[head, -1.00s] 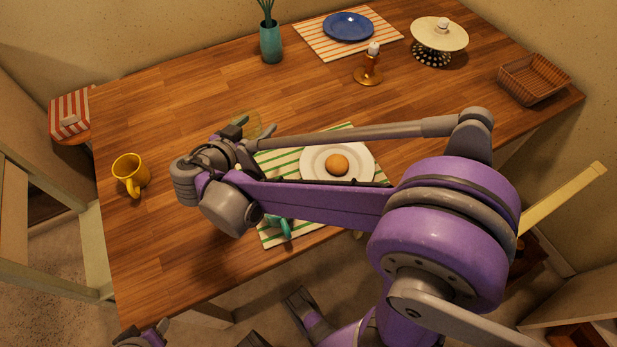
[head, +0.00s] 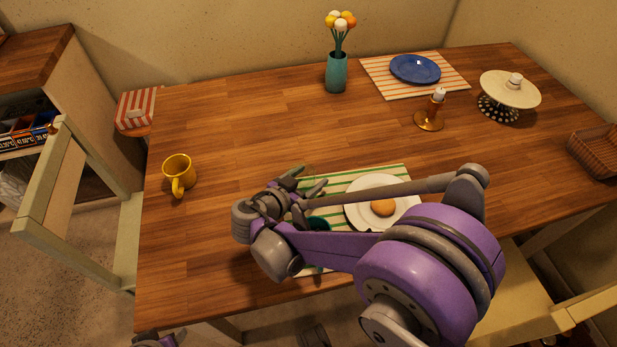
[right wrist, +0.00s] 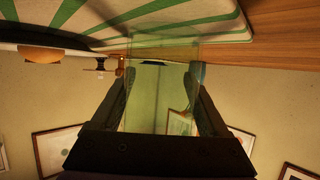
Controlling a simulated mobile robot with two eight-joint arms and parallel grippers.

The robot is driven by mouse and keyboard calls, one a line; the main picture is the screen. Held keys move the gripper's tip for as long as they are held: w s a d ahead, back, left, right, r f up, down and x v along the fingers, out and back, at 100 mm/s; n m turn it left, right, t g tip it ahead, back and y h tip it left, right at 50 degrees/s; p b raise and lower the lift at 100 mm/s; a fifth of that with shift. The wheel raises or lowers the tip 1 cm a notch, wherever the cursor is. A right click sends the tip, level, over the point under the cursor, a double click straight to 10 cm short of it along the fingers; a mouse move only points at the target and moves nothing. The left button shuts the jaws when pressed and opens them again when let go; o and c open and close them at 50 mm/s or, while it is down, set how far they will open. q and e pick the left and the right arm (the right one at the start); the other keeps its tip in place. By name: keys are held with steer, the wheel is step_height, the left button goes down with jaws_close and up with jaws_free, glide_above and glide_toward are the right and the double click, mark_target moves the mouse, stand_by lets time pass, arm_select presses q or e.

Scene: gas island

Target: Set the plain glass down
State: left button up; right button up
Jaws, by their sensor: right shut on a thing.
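My right gripper (head: 312,186) is shut on the plain glass, a clear tumbler (right wrist: 160,88) that shows between the two fingers in the right wrist view. In the head view the glass is barely visible at the far left corner of the green-striped placemat (head: 392,174). In the wrist view, which shows the table at the top, the glass's end is close to the mat and table surface; I cannot tell whether it touches. A part of my left arm's end (head: 160,341) shows at the bottom edge; its fingers are not clear.
A white plate (head: 357,212) with a round bun (head: 383,207) lies on the mat, right of the gripper. A teal mug (head: 318,222) is mostly hidden under my arm. A yellow mug (head: 179,174) stands left. A candlestick (head: 430,120) stands behind. Bare wood lies between.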

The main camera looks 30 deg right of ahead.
steer(key=shift+f, duration=0.1)
steer(key=o, duration=1.4)
steer(key=shift+o, duration=0.2)
steer(key=shift+r, duration=0.25)
steer(key=p+v, duration=0.1)
steer(key=v, duration=1.1)
